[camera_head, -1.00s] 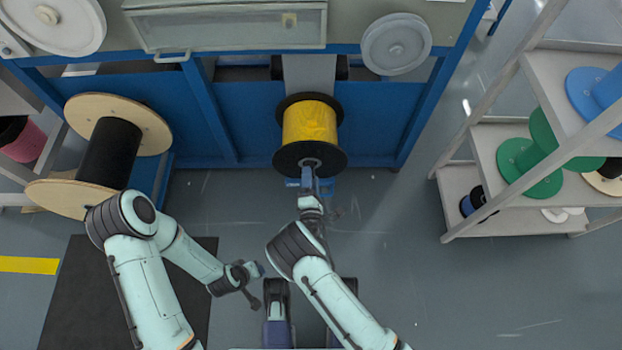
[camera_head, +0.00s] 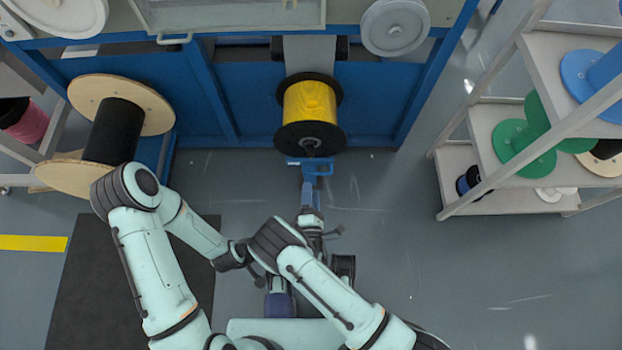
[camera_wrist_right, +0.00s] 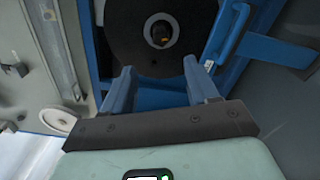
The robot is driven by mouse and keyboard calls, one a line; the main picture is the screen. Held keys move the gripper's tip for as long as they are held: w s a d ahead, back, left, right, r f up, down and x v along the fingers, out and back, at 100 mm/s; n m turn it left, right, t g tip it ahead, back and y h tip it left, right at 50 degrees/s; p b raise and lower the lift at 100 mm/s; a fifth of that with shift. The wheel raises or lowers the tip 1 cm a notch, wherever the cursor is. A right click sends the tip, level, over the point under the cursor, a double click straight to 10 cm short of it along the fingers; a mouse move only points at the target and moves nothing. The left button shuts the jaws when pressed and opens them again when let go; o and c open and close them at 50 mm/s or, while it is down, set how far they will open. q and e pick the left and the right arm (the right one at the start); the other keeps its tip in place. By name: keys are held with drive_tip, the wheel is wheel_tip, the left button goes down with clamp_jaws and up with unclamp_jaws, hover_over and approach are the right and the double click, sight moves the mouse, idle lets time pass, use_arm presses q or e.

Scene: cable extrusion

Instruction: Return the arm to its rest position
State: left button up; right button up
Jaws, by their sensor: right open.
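My right gripper (camera_head: 309,165) is open, with nothing between its two blue fingers. It is just in front of the near flange of a spool with yellow cable (camera_head: 310,102) and black flanges. In the right wrist view the open fingers (camera_wrist_right: 158,70) point at the flange's dark face (camera_wrist_right: 185,50) and its centre hub, with a gap before it. My left arm (camera_head: 150,255) is bent at the lower left. Its wrist reaches behind my right arm, so the left gripper is mostly hidden and its jaws cannot be made out.
The yellow spool sits at a blue-framed machine (camera_head: 210,100). A wooden-flanged spool with black cable (camera_head: 115,130) stands left of it. A grey shelf (camera_head: 455,185) with green and blue spools is at right. The floor (camera_head: 390,220) between is clear.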

drive_tip(key=shift+s, duration=0.45)
